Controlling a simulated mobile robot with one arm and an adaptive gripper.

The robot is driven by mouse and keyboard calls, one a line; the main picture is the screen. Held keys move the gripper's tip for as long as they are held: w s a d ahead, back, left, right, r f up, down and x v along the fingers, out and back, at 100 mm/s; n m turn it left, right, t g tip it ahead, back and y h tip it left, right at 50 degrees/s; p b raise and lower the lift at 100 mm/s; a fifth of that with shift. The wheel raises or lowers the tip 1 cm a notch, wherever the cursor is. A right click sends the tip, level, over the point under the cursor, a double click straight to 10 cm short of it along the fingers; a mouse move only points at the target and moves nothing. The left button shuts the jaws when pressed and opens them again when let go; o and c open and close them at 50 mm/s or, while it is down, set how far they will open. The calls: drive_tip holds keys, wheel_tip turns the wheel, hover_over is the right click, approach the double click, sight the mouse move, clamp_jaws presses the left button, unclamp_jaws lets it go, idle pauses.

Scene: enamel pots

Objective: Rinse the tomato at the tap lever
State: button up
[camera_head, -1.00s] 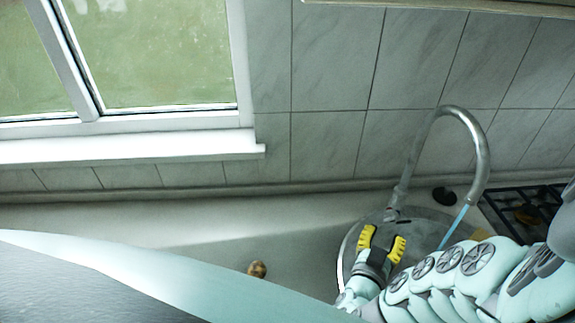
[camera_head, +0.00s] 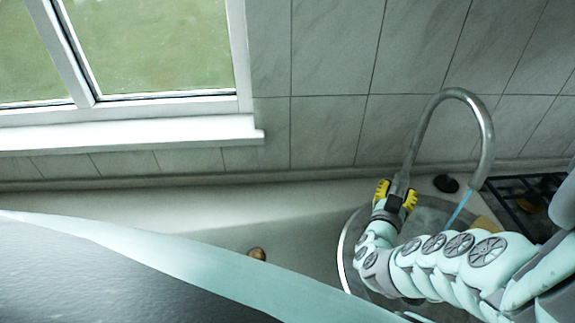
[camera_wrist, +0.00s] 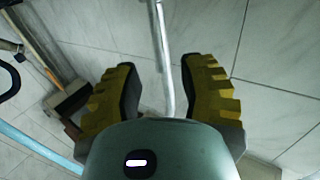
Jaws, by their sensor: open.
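The curved metal tap (camera_head: 483,130) rises at the back of the round sink (camera_head: 345,245). A thin blue stream (camera_head: 459,208) falls from its spout; a blue streak also shows at the left of the wrist view (camera_wrist: 35,148). My gripper (camera_head: 396,190) is at the tap's base, its yellow fingers on either side of it. In the wrist view the fingers (camera_wrist: 158,75) are open, with a slim metal rod (camera_wrist: 164,60) between them; I cannot tell whether it is the lever or the pipe, or whether they touch. I see no red tomato.
A small brownish round thing (camera_head: 257,254) lies on the pale counter (camera_head: 200,215) left of the sink. A dark round object (camera_head: 446,183) and a black hob grate (camera_head: 520,195) are at the right. The tiled wall (camera_head: 330,130) stands close behind the tap.

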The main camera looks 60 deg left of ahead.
sight(400, 184)
drive_tip(key=shift+w+a, duration=0.35)
drive_tip(key=shift+w, duration=0.25)
drive_tip(key=shift+w+a+f+b, duration=0.15)
drive_tip(key=shift+w+a+b, duration=0.05)
drive_tip(key=shift+w+b, duration=0.15)
drive_tip(key=shift+b+x, duration=0.35)
drive_tip(key=shift+x, duration=0.6)
drive_tip(key=shift+c, duration=0.2)
clamp_jaws()
